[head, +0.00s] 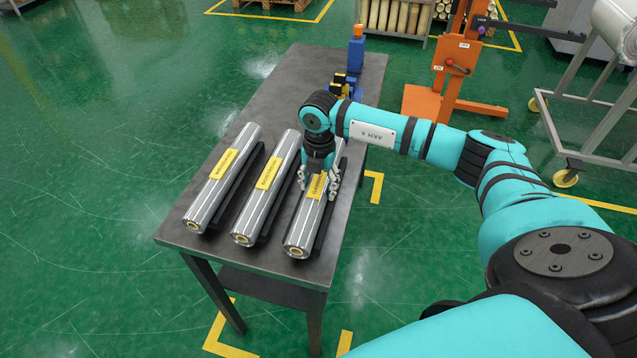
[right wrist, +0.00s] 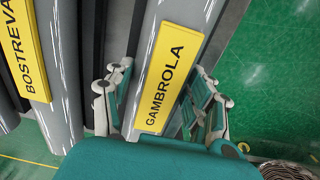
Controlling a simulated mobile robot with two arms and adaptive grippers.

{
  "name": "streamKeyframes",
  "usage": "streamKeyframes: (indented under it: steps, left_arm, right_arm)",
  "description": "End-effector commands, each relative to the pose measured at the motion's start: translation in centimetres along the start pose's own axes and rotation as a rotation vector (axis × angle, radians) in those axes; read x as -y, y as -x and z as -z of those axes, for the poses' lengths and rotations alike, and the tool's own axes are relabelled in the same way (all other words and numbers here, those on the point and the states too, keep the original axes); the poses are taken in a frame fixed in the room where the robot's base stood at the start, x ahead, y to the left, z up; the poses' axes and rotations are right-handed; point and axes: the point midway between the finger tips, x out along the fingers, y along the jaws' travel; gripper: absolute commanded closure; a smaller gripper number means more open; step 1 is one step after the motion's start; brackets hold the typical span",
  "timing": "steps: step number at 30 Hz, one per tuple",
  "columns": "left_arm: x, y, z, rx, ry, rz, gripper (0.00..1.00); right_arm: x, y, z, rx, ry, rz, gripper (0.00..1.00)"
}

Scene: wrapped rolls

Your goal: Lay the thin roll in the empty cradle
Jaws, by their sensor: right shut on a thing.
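Three grey wrapped rolls with yellow labels lie side by side on the dark table (head: 300,75): a left roll (head: 207,204), a middle roll (head: 254,218) and a right roll (head: 298,237). In the right wrist view the right roll (right wrist: 182,12) reads GAMBROLA and the middle roll's label (right wrist: 25,48) begins BOSTREVA. My right gripper (head: 319,188) is shut on the right roll from above, its fingers on either side. All three look similar in thickness. Dark rails (head: 268,215) lie along the rolls; I cannot make out an empty cradle. My left gripper is out of view.
Small blue and yellow items (head: 345,85) stand at the table's far end. An orange lift (head: 440,95) and a grey wheeled rack (head: 590,130) stand to the right. Crated rolls (head: 395,16) are behind. The green floor at left is clear.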

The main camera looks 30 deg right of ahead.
Motion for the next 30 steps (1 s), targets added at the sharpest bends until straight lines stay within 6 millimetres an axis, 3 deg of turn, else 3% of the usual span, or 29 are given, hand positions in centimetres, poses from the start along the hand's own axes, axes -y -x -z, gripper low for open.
streamKeyframes:
  steps: [9, 10, 15, 25, 30]
  left_arm:
    - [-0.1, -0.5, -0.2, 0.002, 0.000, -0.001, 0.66]
    - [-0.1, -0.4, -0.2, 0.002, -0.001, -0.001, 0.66]
    - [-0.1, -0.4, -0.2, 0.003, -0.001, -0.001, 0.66]
    - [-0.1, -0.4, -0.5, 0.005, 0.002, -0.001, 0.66]
    - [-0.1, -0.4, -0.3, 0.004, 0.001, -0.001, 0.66]
  right_arm:
    - [-0.1, -0.6, 0.0, 0.001, 0.000, -0.002, 1.00]
    - [-0.1, -0.5, 0.0, 0.001, 0.000, -0.002, 0.43]
    - [0.0, -0.5, 0.0, 0.001, 0.000, -0.002, 0.20]
    - [0.0, -0.5, 0.0, 0.000, 0.000, 0.001, 0.18]
    - [0.0, 1.6, -0.1, 0.003, 0.001, -0.001, 0.18]
